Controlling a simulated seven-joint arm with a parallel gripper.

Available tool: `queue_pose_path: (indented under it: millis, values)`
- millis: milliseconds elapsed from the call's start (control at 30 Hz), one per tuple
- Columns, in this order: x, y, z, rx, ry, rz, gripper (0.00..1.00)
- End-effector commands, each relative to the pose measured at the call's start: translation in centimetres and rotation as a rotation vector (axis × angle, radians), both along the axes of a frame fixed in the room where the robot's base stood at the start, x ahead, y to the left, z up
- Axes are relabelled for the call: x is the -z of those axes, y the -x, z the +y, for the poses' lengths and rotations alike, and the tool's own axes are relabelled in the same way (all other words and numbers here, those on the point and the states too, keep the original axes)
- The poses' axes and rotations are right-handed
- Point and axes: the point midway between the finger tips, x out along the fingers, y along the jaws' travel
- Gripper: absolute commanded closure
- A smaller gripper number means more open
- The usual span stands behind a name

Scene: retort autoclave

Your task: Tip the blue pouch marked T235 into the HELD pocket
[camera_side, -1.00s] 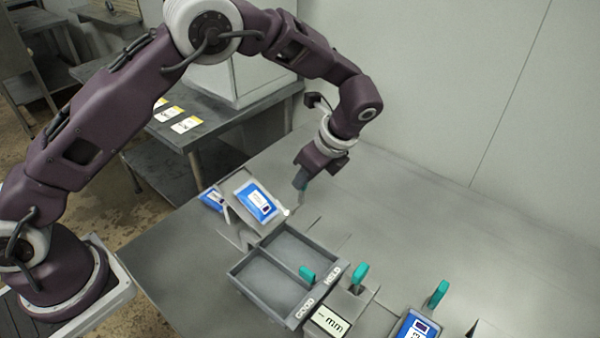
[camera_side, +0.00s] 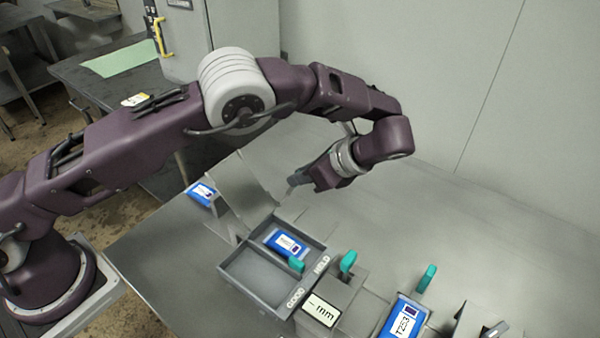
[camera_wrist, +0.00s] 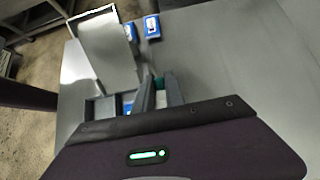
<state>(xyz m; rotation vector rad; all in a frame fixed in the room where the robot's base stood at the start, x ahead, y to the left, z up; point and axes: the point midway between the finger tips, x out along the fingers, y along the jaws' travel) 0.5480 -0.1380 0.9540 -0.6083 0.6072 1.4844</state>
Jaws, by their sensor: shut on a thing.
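The blue pouch (camera_side: 284,243) lies flat in the HELD pocket (camera_side: 309,244), the back compartment of the grey two-pocket box; its label is too small to read surely. Part of it shows in the wrist view (camera_wrist: 127,107). The grey tipping tray (camera_side: 250,192) stands steeply tilted behind the box, with no pouch on it; it also shows in the wrist view (camera_wrist: 106,45). My gripper (camera_side: 294,183) is beside the tray's right edge. In the wrist view its fingers (camera_wrist: 160,88) are shut on a teal handle, mostly hidden between them.
Another blue pouch (camera_side: 202,194) lies left of the tray. The GOOD pocket (camera_side: 258,275) is empty. A teal handle (camera_side: 296,264) stands at the box divider. A mm gauge (camera_side: 321,310) and a pouch marked T253 (camera_side: 404,318) stand at the right. The back right table is clear.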

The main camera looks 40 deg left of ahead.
Motion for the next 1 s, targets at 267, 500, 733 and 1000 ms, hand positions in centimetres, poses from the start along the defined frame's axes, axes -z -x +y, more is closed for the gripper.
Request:
queue_pose_path:
  millis: [267,500,733,1000]
  values:
    - [0.01,-0.04,-0.15,0.002,-0.007,-0.002,1.0]
    - [0.05,-0.03,-0.19,0.003,-0.005,-0.001,0.84]
    - [0.06,-0.01,-0.13,0.002,-0.006,-0.001,0.64]
    - [-0.8,-0.08,-1.07,0.004,-0.006,-0.003,0.64]
